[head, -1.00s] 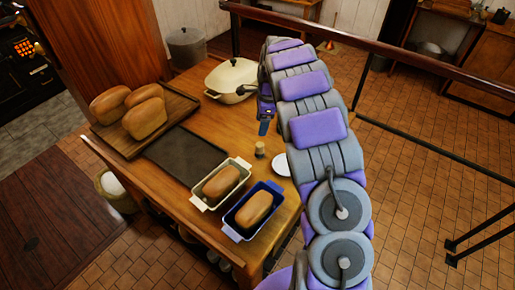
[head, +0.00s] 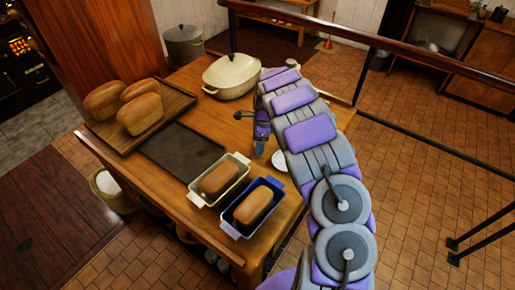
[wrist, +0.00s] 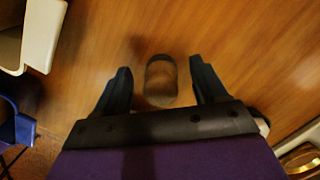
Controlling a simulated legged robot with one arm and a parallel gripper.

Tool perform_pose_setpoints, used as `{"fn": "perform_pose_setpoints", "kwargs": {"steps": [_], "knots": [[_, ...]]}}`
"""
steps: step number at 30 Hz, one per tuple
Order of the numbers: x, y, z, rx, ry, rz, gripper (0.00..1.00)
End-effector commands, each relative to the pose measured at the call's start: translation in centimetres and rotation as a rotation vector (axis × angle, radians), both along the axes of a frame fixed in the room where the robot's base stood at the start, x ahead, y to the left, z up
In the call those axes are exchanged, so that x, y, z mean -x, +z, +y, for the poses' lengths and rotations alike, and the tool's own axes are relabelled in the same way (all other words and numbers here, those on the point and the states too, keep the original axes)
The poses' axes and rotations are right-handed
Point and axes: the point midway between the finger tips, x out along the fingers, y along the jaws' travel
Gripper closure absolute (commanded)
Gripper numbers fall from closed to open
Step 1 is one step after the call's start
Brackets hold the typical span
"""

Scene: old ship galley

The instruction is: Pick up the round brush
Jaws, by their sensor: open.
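The round brush (wrist: 160,82) shows in the wrist view as a small, blurred tan cylinder with a dark rim at its far end. It stands on the wooden table between the two dark fingers of my gripper (wrist: 160,88), with a gap on either side. The fingers are open and hold nothing. In the head view my gripper (head: 260,145) is low over the table, right of the dark flat tray, and the brush is hidden behind it there.
Cream (head: 242,163) and blue (head: 276,187) loaf dishes with bread stand left of my gripper. A lidded cream pot (head: 231,78) stands behind. A dark tray (head: 182,153) and a bread board (head: 187,97) lie farther left.

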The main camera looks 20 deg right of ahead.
Motion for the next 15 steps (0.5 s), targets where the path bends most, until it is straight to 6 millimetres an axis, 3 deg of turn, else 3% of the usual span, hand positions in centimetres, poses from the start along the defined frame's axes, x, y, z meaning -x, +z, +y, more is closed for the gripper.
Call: {"fn": "perform_pose_setpoints", "kwargs": {"steps": [3,10,15], "knots": [[-0.04,-1.35,0.2,-0.001,0.001,0.001,0.28],[-0.04,-1.29,0.32,-0.001,0.001,0.0,0.29],[-0.05,-1.29,0.45,0.001,0.001,0.0,0.46]]}}
